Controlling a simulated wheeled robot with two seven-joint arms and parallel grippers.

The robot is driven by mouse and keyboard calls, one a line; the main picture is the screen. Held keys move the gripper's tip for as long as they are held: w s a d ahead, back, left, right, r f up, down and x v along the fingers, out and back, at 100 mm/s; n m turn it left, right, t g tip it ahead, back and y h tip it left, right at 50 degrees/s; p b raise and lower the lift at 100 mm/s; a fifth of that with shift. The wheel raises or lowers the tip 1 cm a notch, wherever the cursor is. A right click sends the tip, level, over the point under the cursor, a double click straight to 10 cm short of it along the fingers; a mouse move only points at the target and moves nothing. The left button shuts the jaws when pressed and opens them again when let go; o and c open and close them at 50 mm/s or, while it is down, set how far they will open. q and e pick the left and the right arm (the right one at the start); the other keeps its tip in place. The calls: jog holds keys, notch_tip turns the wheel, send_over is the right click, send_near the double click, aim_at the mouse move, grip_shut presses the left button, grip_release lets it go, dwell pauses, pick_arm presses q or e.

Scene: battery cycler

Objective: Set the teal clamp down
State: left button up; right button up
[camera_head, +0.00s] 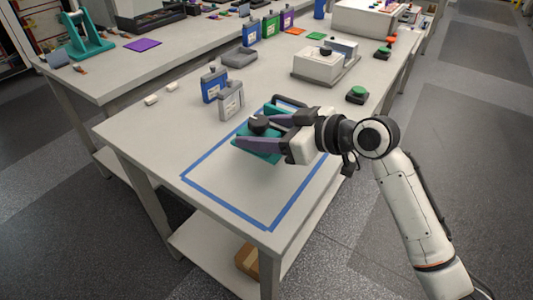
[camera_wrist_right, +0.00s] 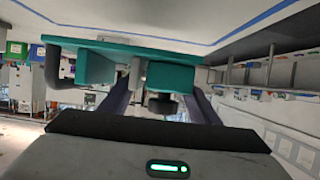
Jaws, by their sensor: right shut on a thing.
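The teal clamp (camera_head: 272,156), with a black knob (camera_head: 258,124) on it, is held by my right gripper (camera_head: 262,131) over the blue-taped rectangle (camera_head: 225,206) on the near table. The gripper's purple fingers are shut on it. In the right wrist view the teal clamp (camera_wrist_right: 180,76) shows between the fingers, its flat plate close to the table surface. I cannot tell whether it touches the table. The gripper covers part of the clamp in the head view. My left gripper is not in view.
A grey bottle-shaped block (camera_head: 231,101) and a blue one (camera_head: 213,84) stand just behind the rectangle. A white device (camera_head: 318,65) and a green button (camera_head: 357,94) are further back. The rectangle's front part is clear. Another teal fixture (camera_head: 88,38) stands on the far-left table.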

aim_at(262, 170)
jog(key=shift+f, duration=3.6)
jog(key=shift+f, duration=0.1)
jog(key=o, duration=1.6)
jog(key=shift+f, duration=0.2)
jog(key=shift+r, duration=0.15)
jog(key=shift+s+d, duration=0.2)
jog(key=shift+d, duration=0.15)
jog(key=v, duration=1.1)
jog(key=shift+s+d+r+b, duration=0.1)
jog(key=shift+s+b, duration=0.1)
jog(key=shift+b, duration=0.2)
